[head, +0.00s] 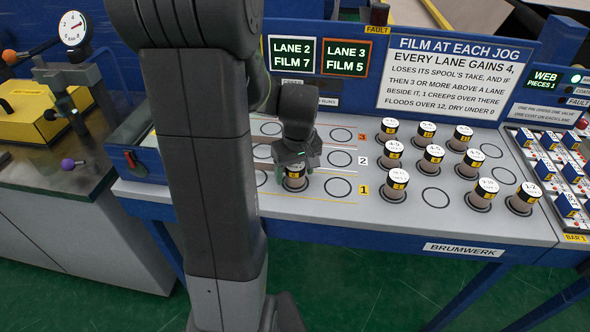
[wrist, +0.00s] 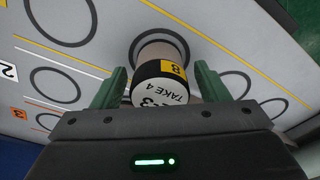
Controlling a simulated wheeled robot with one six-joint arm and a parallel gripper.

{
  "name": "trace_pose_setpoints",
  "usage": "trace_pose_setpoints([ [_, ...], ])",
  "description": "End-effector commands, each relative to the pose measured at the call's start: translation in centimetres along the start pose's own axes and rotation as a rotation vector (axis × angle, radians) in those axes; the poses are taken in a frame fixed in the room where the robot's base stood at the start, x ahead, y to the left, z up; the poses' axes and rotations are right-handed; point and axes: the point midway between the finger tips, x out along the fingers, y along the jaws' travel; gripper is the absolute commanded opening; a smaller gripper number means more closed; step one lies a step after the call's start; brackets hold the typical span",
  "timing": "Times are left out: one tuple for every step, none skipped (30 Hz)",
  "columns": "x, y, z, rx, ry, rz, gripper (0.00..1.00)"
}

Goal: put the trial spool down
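The trial spool (head: 294,182) is a pale roll with a black and yellow band and a white top. It stands upright on a ring in front row 1, left of the empty ring beside the number 1. In the wrist view the spool (wrist: 162,82) shows "TAKE 4" on its top, and its base sits inside the dark ring. My gripper (head: 296,160) is directly above it. In the wrist view the two green fingers of my gripper (wrist: 160,88) straddle the spool, with a small gap at the left finger; the right finger is very close, and contact is unclear.
Empty rings (head: 338,187) lie around the spool. Several other spools (head: 432,156) stand on the right of the panel. Signs (head: 345,57) read LANE 2 FILM 7 and LANE 3 FILM 5. A blue-and-white rack (head: 547,168) is at the far right.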

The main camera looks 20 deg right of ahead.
Motion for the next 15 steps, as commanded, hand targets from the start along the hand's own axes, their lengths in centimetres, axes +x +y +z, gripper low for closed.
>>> trace_pose_setpoints([
  [0.0, 0.0, 0.0, 0.000, 0.000, 0.000, 0.68],
  [0.0, 0.0, 0.0, 0.000, 0.000, 0.000, 0.68],
  [0.0, 0.0, 0.0, 0.000, 0.000, 0.000, 0.68],
  [0.0, 0.0, 0.0, 0.000, 0.000, 0.000, 0.68],
  [0.0, 0.0, 0.0, 0.000, 0.000, 0.000, 0.68],
  [0.0, 0.0, 0.0, 0.000, 0.000, 0.000, 0.68],
  [0.0, 0.0, 0.0, 0.000, 0.000, 0.000, 0.68],
  [-0.1, 0.0, 0.0, 0.000, 0.000, 0.000, 0.68],
  [-0.2, 0.0, 0.0, 0.000, 0.000, 0.000, 0.68],
  [-0.4, 0.0, -0.1, 0.000, 0.000, 0.000, 0.68],
  [-0.6, 0.0, -0.1, 0.000, 0.001, 0.000, 0.68],
  [-1.0, 0.0, -0.1, 0.000, 0.003, 0.002, 0.68],
  [-1.4, 0.1, -0.1, 0.000, 0.003, 0.001, 0.68],
  [-1.9, 0.1, -0.1, 0.000, 0.004, 0.002, 0.68],
  [-2.7, 0.1, -0.2, 0.000, 0.005, 0.003, 0.68],
])
